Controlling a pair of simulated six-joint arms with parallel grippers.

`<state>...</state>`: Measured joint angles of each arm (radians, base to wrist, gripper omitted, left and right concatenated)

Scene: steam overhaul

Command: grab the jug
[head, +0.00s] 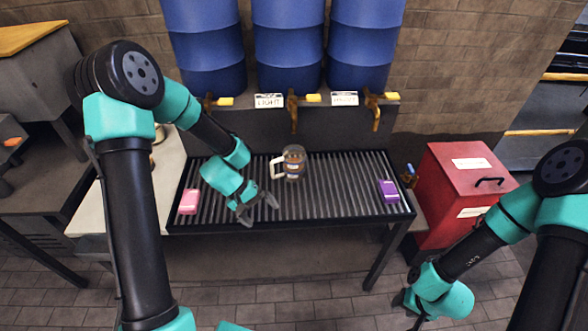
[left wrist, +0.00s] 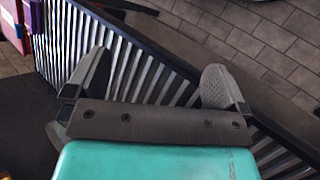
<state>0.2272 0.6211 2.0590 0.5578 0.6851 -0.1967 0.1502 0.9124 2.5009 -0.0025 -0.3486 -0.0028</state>
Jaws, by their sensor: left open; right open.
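The jug (head: 293,163) is a clear mug-like vessel with a brownish tint and a pale handle on its left side. It stands upright on the slatted rack, towards the back and near the middle. My left gripper (head: 262,211) is open and empty over the rack's front edge, in front and to the left of the jug, apart from it. In the left wrist view its open fingers (left wrist: 155,75) have only slats and floor behind them, and I cannot make out the jug there. My right gripper (head: 411,310) is low at the lower right, away from the rack, partly hidden by its wrist.
The slatted rack (head: 335,196) bears a pink block (head: 188,201) at left and a purple block (head: 389,191) at right. Blue barrels (head: 290,45) with taps (head: 293,112) stand behind it. A red box (head: 462,190) stands to the right. The slats around the jug are clear.

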